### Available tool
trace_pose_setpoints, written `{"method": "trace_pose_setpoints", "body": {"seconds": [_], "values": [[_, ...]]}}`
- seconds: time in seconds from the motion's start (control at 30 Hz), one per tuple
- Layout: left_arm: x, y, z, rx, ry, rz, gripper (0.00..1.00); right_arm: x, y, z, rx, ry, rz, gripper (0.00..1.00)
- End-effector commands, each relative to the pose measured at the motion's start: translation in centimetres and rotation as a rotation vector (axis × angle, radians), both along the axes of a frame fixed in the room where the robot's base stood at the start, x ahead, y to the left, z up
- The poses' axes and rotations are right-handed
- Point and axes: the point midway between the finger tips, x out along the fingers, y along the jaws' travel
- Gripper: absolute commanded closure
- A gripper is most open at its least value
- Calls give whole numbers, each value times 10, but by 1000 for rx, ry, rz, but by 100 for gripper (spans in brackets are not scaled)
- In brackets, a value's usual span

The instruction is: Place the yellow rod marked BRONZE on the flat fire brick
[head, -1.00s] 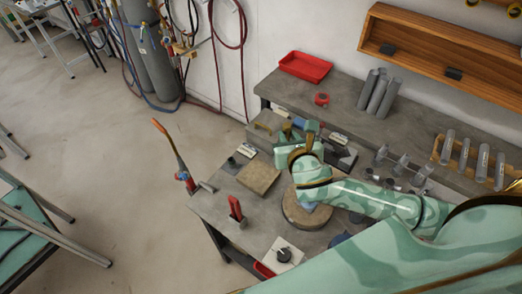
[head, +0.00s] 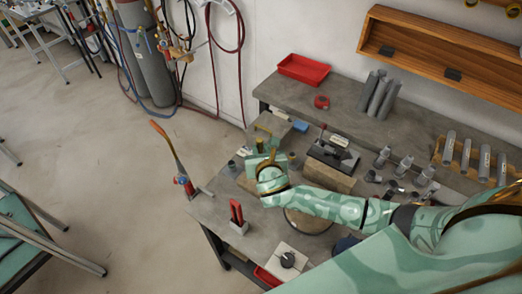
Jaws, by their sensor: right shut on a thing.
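My right gripper (head: 268,152) is over the flat fire brick (head: 243,182), a tan slab on the bench's left part. Its wrist and arm cover much of the slab. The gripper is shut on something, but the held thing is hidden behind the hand. I cannot make out the BRONZE marking or clearly pick out the yellow rod. A thin yellow strip (head: 263,129) shows by the grey block just behind the gripper; I cannot tell whether it is the rod. I cannot tell whether the held thing touches the slab. My left gripper is out of view.
On the grey bench stand a red-handled tool (head: 237,215), a white plate with a black knob (head: 287,259), a dark clamp-like device (head: 333,152) and a round tan disc (head: 307,222), partly under my arm. A red tray (head: 305,68) and grey cylinders (head: 377,95) lie behind.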

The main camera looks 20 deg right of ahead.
Motion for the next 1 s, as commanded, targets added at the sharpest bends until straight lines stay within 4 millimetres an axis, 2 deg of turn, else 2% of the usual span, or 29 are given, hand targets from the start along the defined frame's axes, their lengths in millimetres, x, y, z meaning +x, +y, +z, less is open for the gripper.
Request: {"method": "trace_pose_setpoints", "body": {"seconds": [0.07, 0.1, 0.17, 0.2, 0.5, 0.57, 1.0], "values": [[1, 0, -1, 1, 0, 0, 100, 0, 0, -2, 0, 0, 0, 100], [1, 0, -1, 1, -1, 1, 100, 0, 0, -3, 0, 1, 0, 78], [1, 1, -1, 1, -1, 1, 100, 0, 0, -2, 1, 0, 0, 61], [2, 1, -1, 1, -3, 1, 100, 0, 0, -2, 1, 0, 0, 58], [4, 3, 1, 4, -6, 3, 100, 0, 0, 2, 0, 0, 0, 58], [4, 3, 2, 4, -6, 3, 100, -6, 2, 3, 2, 1, 1, 58], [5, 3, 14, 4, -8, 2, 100, -90, 23, 39, 3, 1, 0, 58]]}}
